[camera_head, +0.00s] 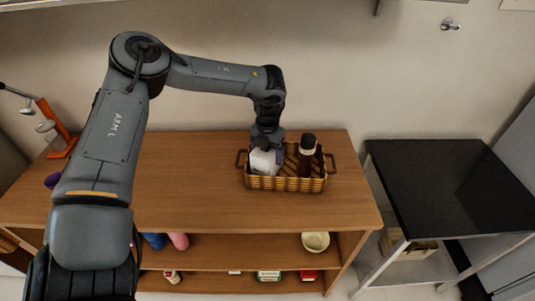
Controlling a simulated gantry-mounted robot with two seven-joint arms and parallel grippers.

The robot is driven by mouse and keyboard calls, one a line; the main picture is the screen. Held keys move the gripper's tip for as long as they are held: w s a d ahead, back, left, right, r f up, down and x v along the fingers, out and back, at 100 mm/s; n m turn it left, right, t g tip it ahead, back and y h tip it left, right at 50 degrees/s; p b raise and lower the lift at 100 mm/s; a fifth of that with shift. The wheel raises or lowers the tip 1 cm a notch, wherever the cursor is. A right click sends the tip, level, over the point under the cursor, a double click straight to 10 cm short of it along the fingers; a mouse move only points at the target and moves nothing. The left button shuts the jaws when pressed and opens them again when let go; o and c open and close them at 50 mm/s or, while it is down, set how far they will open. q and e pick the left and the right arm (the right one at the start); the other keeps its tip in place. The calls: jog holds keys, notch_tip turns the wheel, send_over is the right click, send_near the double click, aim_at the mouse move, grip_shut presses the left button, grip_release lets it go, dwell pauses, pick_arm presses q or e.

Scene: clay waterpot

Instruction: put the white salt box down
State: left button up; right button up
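The white salt box (262,161) is in the left part of a wicker basket (289,184) on the wooden shelf top. My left gripper (267,146) reaches down onto the box from above, with its fingers around the box's upper part. The fingertips are small and partly hidden, so whether they still press on the box is unclear. Whether the box rests on the basket floor is hidden by the front wall. My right gripper is not in view.
A dark bottle (306,155) stands in the basket's right part, close to the box. The wooden top (200,190) is mostly clear. A black-topped table (450,185) stands at the right. An orange stand (60,130) is at the far left.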

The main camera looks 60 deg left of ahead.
pick_arm(q)
jog(key=shift+w, duration=0.1)
jog(key=shift+f, duration=0.2)
jog(key=o, duration=1.2)
jog(key=shift+r, duration=0.45)
notch_tip(320, 180, up, 12)
jog(key=shift+f+p, duration=0.2)
jog(key=shift+p, duration=0.95)
